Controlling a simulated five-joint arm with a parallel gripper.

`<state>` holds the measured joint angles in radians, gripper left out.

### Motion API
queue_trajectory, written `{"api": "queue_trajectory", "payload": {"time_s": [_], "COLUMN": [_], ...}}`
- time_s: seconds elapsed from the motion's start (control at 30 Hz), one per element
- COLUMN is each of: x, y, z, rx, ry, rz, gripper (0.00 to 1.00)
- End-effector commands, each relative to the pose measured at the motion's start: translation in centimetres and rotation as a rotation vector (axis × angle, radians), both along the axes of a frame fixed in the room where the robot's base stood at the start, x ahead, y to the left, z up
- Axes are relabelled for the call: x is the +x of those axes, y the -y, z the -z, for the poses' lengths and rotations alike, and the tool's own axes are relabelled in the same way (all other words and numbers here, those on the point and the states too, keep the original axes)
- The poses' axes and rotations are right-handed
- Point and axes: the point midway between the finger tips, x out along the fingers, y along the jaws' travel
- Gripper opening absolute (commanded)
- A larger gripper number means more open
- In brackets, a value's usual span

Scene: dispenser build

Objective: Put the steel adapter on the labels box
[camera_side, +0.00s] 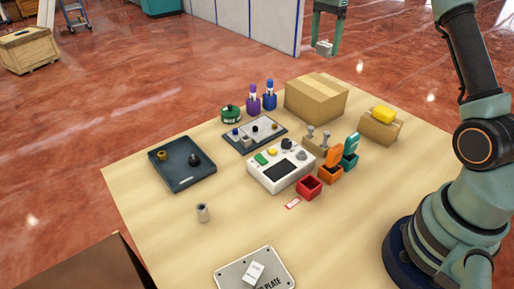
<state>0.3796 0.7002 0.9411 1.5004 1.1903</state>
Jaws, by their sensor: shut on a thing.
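A small grey metal cylinder (203,213) stands upright on the bare table, left of centre; it may be the steel adapter. Another small light-coloured cylinder (247,142) is on the grey parts tray. A large closed cardboard box (312,103) is at the back of the table. A smaller cardboard box (379,130) at the back right has a yellow thing (383,114) on top. I see no readable label, so I cannot tell which is the labels box. My gripper is out of the frame; only my base and arm links show at the right.
A dark tray (181,179) holds a brass and a black part. A white control box (281,177), red, orange and teal holders, a grey parts tray (237,146) and bottles fill the middle. A metal plate (232,273) lies in front. The left front table is clear.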

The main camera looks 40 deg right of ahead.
Motion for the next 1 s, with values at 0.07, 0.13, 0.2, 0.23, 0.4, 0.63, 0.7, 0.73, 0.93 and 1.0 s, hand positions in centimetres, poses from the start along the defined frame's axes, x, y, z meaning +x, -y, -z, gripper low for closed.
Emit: {"api": "queue_trajectory", "payload": {"time_s": [0.07, 0.13, 0.2, 0.23, 0.4, 0.63, 0.7, 0.73, 0.93, 1.0], "x": [-0.1, -0.1, -0.1, -0.1, 0.0, 0.0, 0.0, 0.0, 0.0, 0.0], "y": [0.0, 0.0, 0.0, 0.0, 0.0, 0.0, 0.0, 0.0, 0.0, 0.0], "z": [2.0, 3.7, 5.2, 5.7, 7.5, 10.0, 11.0, 11.3, 12.0, 11.9], "rx": [0.002, 0.001, 0.001, 0.001, 0.000, 0.001, 0.000, 0.000, -0.001, -0.001], "ry": [-0.004, -0.003, -0.003, -0.003, 0.001, -0.002, -0.001, -0.001, 0.002, 0.002], "rz": [0.000, 0.000, 0.000, 0.000, 0.000, 0.000, 0.000, 0.000, 0.000, 0.000], "gripper": [0.10, 0.10, 0.10, 0.10, 0.10, 0.10, 0.10, 0.10, 0.10, 0.10]}}
